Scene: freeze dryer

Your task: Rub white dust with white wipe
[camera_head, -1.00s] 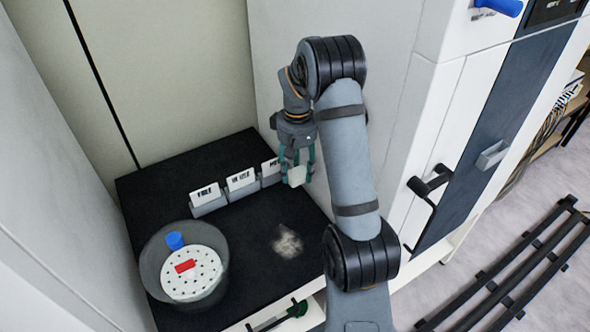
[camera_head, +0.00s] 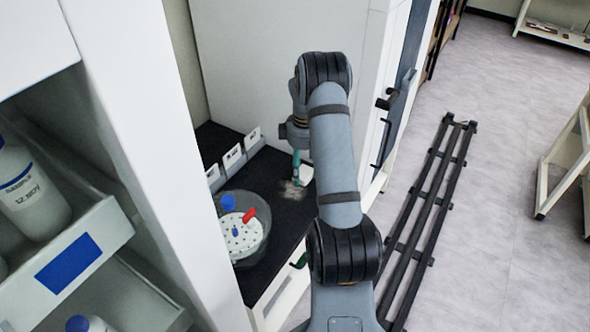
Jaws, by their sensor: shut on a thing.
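The white dust (camera_head: 291,190) is a pale smudge on the black counter surface (camera_head: 287,222). My gripper (camera_head: 297,165) points down at the dust's upper right side, partly hidden by my arm. It is shut on the white wipe (camera_head: 306,174), of which a small white part shows beside the fingers. The wipe is at or just above the dust; I cannot tell whether it touches.
A round clear vessel (camera_head: 255,247) with a perforated white disc (camera_head: 239,236), a blue cap (camera_head: 228,202) and a red piece (camera_head: 249,214) stands left of the dust. Labelled boxes (camera_head: 233,157) line the back. A shelf with bottles (camera_head: 30,190) fills the left; black rails (camera_head: 425,210) lie on the floor.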

